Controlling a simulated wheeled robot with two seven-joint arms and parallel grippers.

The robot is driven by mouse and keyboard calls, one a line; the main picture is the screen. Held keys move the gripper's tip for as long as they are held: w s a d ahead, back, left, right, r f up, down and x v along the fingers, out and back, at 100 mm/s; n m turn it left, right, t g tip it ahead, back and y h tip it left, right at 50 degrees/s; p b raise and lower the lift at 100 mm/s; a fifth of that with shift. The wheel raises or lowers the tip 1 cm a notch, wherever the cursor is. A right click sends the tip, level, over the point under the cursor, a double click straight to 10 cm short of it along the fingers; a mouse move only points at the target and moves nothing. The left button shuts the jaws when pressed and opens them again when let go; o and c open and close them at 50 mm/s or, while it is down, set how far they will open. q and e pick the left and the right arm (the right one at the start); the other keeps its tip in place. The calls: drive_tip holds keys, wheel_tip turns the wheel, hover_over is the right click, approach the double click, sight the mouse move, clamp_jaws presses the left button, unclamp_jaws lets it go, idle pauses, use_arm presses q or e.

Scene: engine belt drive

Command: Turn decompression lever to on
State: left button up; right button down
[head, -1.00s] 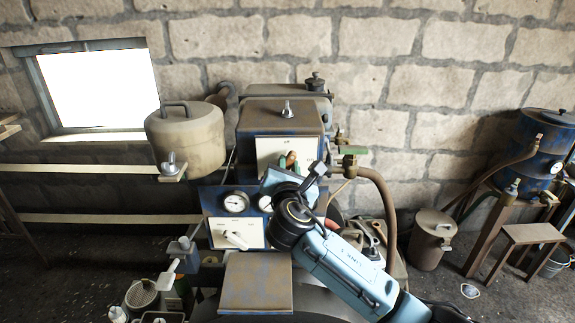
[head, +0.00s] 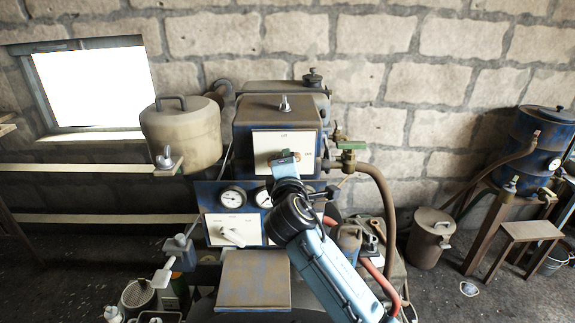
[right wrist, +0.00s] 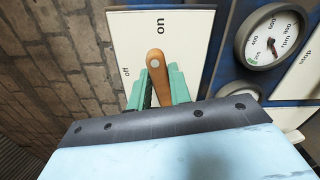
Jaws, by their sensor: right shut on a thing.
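The decompression lever (right wrist: 158,75) is a brown handle on a white plate (right wrist: 130,40) marked "off" and "on". In the right wrist view its rounded, visible end points up toward the word "on", away from "off" at the left. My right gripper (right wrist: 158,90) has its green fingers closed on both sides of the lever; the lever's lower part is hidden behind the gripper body. In the head view the plate (head: 268,142) is on the front of the blue engine box, and my right gripper (head: 285,160) covers most of the lever. My left gripper is out of view.
Dial gauges (head: 232,197) and a lower white panel with a pale knob (head: 232,236) sit below the plate. A brown pipe (head: 385,205) curves down at the right. A tan tank (head: 182,135) stands at the left.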

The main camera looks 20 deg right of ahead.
drive_tip(key=shift+f+m+b, duration=0.2)
drive_tip(key=shift+m+b, duration=0.15)
drive_tip(key=shift+m, duration=0.75)
drive_tip(key=c, duration=1.3)
unclamp_jaws()
drive_tip(key=shift+r, duration=0.1)
drive_tip(key=b+v, duration=0.1)
drive_tip(key=v, duration=1.2)
drive_tip(key=shift+s, duration=0.25)
